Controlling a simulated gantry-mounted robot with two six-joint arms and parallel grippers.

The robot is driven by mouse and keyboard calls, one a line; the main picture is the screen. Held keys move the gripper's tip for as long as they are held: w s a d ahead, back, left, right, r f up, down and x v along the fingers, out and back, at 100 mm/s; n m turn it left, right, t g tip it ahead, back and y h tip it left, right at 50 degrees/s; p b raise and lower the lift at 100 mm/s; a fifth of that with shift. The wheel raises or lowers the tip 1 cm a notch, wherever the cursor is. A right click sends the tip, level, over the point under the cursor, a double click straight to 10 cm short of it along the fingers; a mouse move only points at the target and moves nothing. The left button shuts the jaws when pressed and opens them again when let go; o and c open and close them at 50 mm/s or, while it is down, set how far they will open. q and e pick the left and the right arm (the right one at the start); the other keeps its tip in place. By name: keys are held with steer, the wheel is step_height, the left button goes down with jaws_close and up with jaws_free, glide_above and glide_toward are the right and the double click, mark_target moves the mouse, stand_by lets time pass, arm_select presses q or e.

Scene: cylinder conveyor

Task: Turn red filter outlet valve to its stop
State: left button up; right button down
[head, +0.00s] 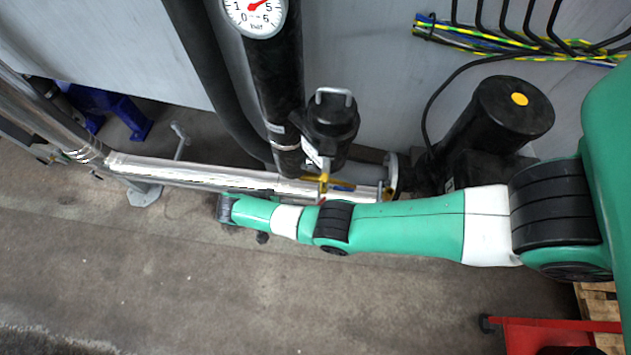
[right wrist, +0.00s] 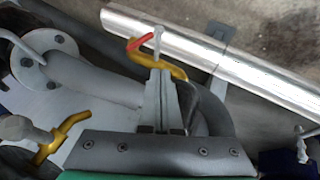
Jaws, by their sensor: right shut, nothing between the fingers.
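In the right wrist view, a bent yellow valve lever with a red end (right wrist: 141,41) sits around a grey stem, in front of the silver pipe. My right gripper (right wrist: 158,73) is shut and empty. Its fingertips appear just below the yellow part of the lever; I cannot tell whether they touch it. In the head view, yellow valve parts (head: 322,181) show beside the black filter housing (head: 331,125), partly hidden by my right arm. My right gripper's fingers are not clear there. My left gripper is not in view.
A second yellow lever (right wrist: 62,138) is at the lower left of the right wrist view. The silver pipe (head: 205,173) runs along the wall. A black motor-like cylinder (head: 482,120) stands to the right. The concrete floor in front is largely clear; a red frame (head: 545,338) stands at lower right.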

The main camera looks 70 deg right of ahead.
steer(key=s+d+f+b, duration=0.5)
steer(key=s+d+f, duration=0.1)
steer(key=f, duration=0.3)
steer(key=shift+s+d+f+b, duration=0.15)
steer(key=shift+d+b, duration=0.1)
steer(key=shift+b, duration=0.15)
